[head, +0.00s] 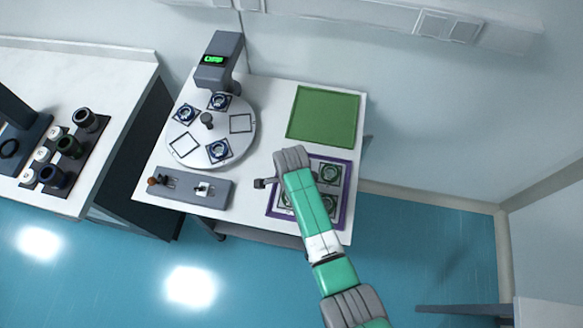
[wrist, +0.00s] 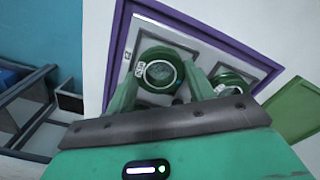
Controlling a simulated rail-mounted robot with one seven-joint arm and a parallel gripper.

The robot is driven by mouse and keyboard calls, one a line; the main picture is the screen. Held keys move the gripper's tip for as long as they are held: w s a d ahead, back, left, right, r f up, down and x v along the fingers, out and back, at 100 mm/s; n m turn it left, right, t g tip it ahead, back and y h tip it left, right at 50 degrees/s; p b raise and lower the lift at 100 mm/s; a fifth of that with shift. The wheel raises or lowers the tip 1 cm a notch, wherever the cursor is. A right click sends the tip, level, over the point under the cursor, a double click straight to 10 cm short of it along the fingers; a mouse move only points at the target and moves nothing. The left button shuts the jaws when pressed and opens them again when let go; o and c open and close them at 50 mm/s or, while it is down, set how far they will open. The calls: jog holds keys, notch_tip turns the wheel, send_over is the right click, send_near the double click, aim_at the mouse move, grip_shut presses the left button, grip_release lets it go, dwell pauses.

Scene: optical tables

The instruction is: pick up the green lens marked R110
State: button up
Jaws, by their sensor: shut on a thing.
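The purple-rimmed tray (head: 347,196) sits at the front right of the white table and holds several green lenses. One green lens (head: 330,174) shows at its back right; my arm covers part of the tray. In the wrist view, my gripper (wrist: 162,88) has its two green fingers on either side of a green lens (wrist: 161,72) and is shut on it, at the tray (wrist: 200,28). A second green lens (wrist: 230,80) is just right of the right finger. Small white tags show on both lenses, but I cannot read them.
A green mat (head: 323,116) lies empty behind the tray. Left of it stands a round turntable (head: 238,106) with blue lenses, under a grey device (head: 219,60) with a green display. A grey fixture (head: 216,192) lies at the front left. Dark cylinders stand on the left bench.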

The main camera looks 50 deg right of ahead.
dwell(0.3)
jog(key=shift+a+r, duration=0.1)
jog(key=shift+r, duration=0.15)
jog(key=r, duration=0.2)
jog(key=r+p, duration=0.1)
jog(key=shift+s+a, duration=0.2)
jog(key=shift+s, duration=0.1)
jog(key=s+a, duration=0.3)
jog(key=s, duration=0.1)
jog(key=s+a+r+p, duration=0.1)
jog(key=s+a, duration=0.2)
jog(key=s, duration=0.1)
jog(key=s+a, duration=0.3)
jog(key=s, duration=0.1)
jog(key=shift+a+r, duration=0.2)
jog(key=shift+a, duration=0.1)
